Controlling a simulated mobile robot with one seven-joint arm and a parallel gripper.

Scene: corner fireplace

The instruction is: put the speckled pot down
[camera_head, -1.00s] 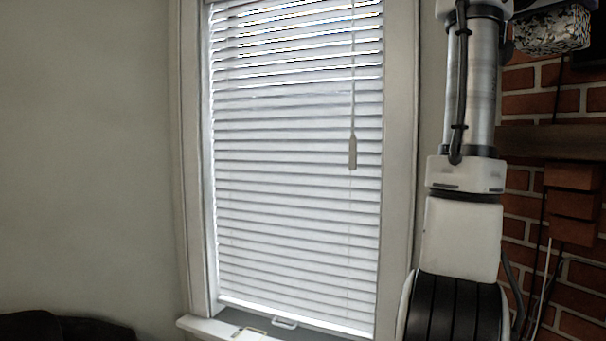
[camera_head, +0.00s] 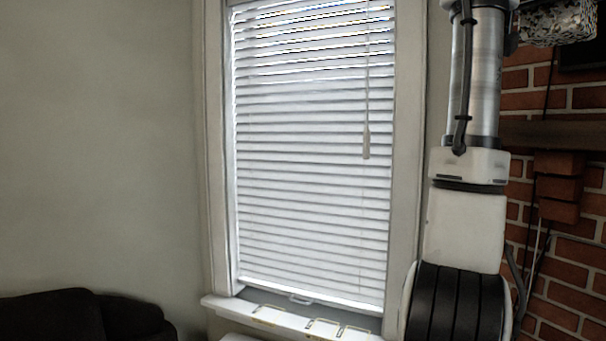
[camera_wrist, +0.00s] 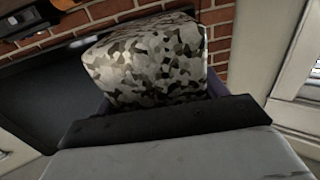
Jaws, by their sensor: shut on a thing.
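The speckled pot (camera_wrist: 150,62), patterned in white, grey and black, fills the upper middle of the wrist view. It also shows in the head view (camera_head: 557,22) at the top right corner, cut off by the top edge. My gripper (camera_wrist: 160,104) is shut on the pot and holds it up in the air, close to the brick wall. The dark fingers show only in part at either side of the pot's near end; the contact itself is hidden.
A window with white blinds (camera_head: 310,160) has a sill (camera_head: 280,318) with small yellowish wire-like items. A dark sofa (camera_head: 60,315) is at lower left. A brick wall (camera_head: 575,98) with a wooden mantel (camera_head: 555,133) is at right. A black screen-like panel (camera_wrist: 60,95) is near the pot.

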